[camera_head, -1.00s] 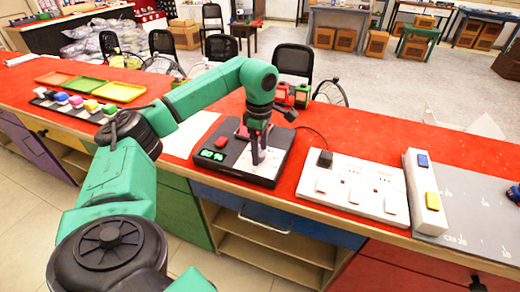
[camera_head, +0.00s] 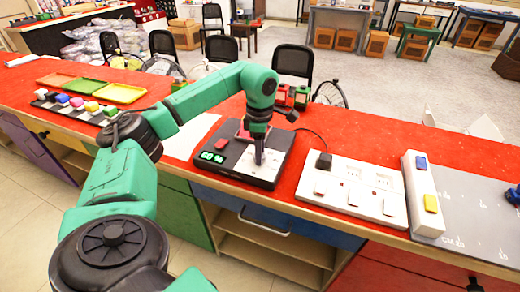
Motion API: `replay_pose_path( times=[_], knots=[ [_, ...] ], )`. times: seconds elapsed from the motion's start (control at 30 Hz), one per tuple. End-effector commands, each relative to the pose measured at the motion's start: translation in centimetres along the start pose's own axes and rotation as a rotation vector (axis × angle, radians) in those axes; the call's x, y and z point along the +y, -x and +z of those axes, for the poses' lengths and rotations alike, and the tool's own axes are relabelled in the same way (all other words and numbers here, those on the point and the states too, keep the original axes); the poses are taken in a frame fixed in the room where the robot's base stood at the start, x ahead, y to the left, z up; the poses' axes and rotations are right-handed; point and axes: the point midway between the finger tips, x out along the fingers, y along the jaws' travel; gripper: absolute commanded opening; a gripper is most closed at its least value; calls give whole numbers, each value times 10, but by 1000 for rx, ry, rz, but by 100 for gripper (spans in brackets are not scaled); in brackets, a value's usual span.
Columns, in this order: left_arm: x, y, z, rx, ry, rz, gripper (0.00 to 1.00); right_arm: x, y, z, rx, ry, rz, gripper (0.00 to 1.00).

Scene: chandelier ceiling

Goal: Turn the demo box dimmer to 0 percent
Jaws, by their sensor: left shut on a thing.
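The demo box (camera_head: 262,182) is a black, low box on the red counter, with a white panel on its right part. Its green display (camera_head: 212,157) seems to read 60 %, though the digits are small. A red button (camera_head: 221,144) sits behind the display. My left gripper (camera_head: 259,161) points down over the white panel, shut on the dimmer knob. The fingers hide the knob almost fully. My right gripper is not in view.
Right of the box are a white socket board (camera_head: 342,198) with a black plug (camera_head: 324,160), and a white switch block (camera_head: 421,194). Coloured trays (camera_head: 87,86) and a row of coloured buttons (camera_head: 78,103) lie at left. Red and green containers (camera_head: 291,96) stand behind the box.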

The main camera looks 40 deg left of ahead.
Motion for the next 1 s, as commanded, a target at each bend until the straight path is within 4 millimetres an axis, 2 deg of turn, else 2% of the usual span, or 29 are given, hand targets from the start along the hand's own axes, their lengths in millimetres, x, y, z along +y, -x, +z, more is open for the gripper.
replay_pose_path(
  times=[0.3,1.0],
  knots=[
    [0,4,0,-1,277,0,0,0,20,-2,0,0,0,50],
    [2,3,-1,-3,943,3,0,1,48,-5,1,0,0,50]
  ],
)
